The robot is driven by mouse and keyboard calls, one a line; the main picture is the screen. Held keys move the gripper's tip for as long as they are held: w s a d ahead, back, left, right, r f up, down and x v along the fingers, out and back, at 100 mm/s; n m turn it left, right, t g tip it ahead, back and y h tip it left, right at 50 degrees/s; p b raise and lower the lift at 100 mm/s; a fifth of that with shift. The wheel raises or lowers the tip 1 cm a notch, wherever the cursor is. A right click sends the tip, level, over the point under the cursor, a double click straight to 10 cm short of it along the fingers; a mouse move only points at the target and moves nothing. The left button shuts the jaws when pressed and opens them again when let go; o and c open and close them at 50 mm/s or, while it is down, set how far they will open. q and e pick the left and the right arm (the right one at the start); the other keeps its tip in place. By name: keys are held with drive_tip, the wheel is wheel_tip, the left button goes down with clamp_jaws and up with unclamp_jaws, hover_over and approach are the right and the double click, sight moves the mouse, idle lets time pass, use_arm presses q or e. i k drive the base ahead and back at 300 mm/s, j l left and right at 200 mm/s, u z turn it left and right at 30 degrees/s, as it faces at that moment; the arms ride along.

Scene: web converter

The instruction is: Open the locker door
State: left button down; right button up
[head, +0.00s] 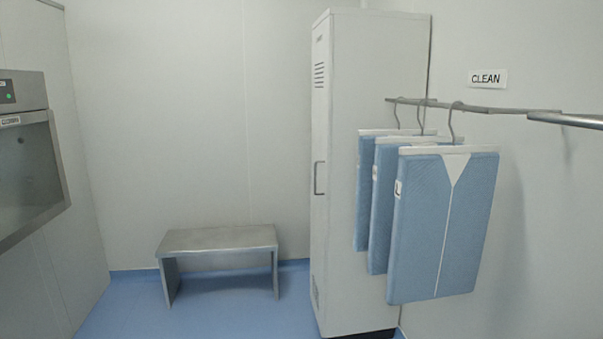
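A tall white locker (370,95) stands against the right wall in the head view. Its narrow door (321,125) faces left and is seen at a steep angle. The door has vent slots near the top and bottom and looks shut. A grey bar handle (316,178) sits about halfway up the door, near its front edge. Neither of my grippers shows in the head view, so whether they are open or shut is not seen.
Blue garments (445,225) hang from a wall rail (480,109) right of the locker, partly covering its side. A metal bench (218,240) stands against the back wall. A steel cabinet with a window (30,165) is at left. Blue floor (235,318) before the bench is clear.

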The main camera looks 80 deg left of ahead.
sight(322, 36)
drive_tip(key=u, duration=2.35)
drive_tip(key=i+z, duration=0.1)
drive_tip(key=i, duration=0.3)
drive_tip(key=i+j+z, duration=0.1)
drive_tip(key=i, duration=0.35)
drive_tip(key=i+j+z, duration=0.1)
drive_tip(key=i, duration=0.3)
drive_tip(key=j, duration=0.1)
